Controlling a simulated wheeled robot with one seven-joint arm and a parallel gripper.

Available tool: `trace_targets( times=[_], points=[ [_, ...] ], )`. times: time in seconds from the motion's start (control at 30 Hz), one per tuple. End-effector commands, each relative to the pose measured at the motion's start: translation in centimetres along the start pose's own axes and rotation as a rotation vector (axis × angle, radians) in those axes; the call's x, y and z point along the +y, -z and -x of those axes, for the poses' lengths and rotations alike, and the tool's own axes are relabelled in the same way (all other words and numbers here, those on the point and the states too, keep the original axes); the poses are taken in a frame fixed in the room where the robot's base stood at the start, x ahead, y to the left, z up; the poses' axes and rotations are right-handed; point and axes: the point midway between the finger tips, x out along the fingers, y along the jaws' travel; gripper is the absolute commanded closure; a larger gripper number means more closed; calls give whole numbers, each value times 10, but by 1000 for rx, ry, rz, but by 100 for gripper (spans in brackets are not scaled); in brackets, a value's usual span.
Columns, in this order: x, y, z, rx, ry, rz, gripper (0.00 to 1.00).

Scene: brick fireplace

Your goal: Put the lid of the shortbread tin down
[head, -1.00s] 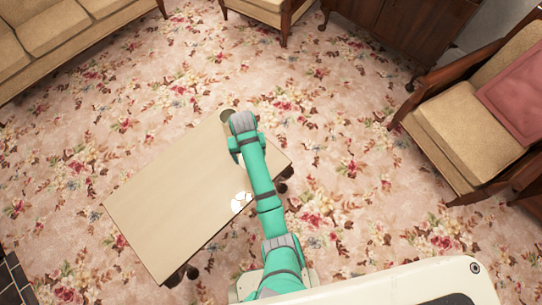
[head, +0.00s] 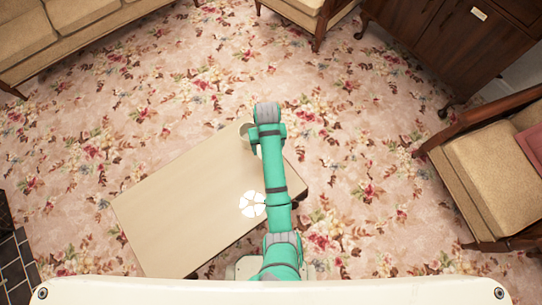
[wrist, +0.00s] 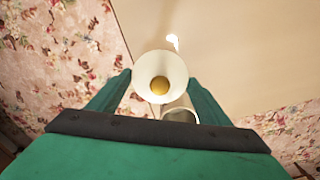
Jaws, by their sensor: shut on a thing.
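My gripper (wrist: 160,88) has a finger on each side of a pale round piece with a gold centre, which I take to be the lid (wrist: 160,60). It is shut on this piece. Just below it in the wrist view is a second round, pale-walled thing with a darker grey top, perhaps the tin (wrist: 180,116); whether they touch I cannot tell. In the head view my gripper (head: 268,133) is over the far right end of the table (head: 175,205). A pale round thing (head: 245,130) shows beside it there, partly hidden; I cannot tell whether it is lid or tin.
A white petal-shaped piece (head: 251,204) lies on the table near its right edge, partly under my arm. The left and middle of the tabletop are bare. An armchair (head: 490,180) stands right, a sofa (head: 60,40) at upper left, a dark cabinet (head: 430,40) at upper right.

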Motion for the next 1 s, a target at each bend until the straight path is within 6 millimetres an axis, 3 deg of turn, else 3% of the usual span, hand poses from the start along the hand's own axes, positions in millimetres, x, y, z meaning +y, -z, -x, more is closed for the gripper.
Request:
trace_targets(
  times=[0.2,0.4,1.0],
  points=[
    [-28,-30,-1,0,3,385,50],
    [-42,-63,-1,0,3,741,50],
    [-56,-177,8,0,1,1736,50]
  ],
)
